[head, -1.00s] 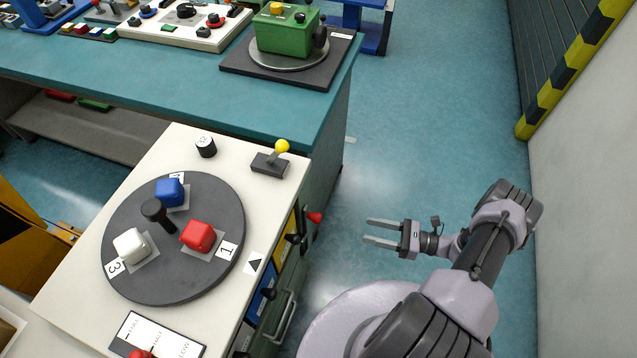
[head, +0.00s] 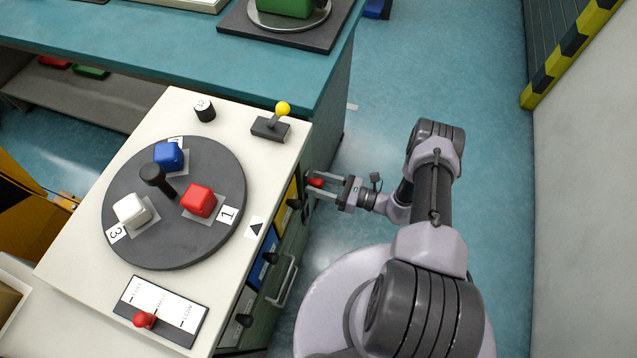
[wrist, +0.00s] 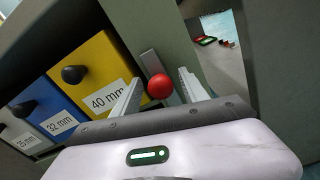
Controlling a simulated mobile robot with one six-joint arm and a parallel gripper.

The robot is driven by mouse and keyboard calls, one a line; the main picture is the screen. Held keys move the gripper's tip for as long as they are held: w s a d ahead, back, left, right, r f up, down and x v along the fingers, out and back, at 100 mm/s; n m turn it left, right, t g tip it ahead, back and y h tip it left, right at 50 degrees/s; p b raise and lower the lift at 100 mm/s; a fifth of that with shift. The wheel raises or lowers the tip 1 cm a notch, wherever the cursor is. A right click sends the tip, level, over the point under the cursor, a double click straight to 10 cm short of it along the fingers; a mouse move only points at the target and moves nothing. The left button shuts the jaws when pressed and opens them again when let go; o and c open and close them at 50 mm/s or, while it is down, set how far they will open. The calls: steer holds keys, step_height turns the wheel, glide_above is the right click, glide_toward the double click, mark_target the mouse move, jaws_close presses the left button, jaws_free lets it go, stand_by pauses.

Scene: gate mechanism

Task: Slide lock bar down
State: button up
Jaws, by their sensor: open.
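The lock bar shows in the wrist view as a grey metal strip (wrist: 149,64) on the green cabinet front, beside the yellow drawer. Its round red knob (wrist: 160,86) sticks out toward me. In the head view the red knob (head: 316,183) is at the cabinet's right side. My gripper (head: 308,185) is open, with one finger on each side of the knob. In the wrist view the knob lies between the two open fingers (wrist: 158,75); I cannot tell whether either touches it.
Yellow (wrist: 92,68), blue (wrist: 45,105) and white drawers with dark knobs sit left of the bar in the wrist view. A cabinet top (head: 75,240) bears a dark turntable (head: 200,245) with coloured blocks. Open floor (head: 480,150) lies to the right.

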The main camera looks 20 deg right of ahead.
jaws_close()
stand_by(1.4)
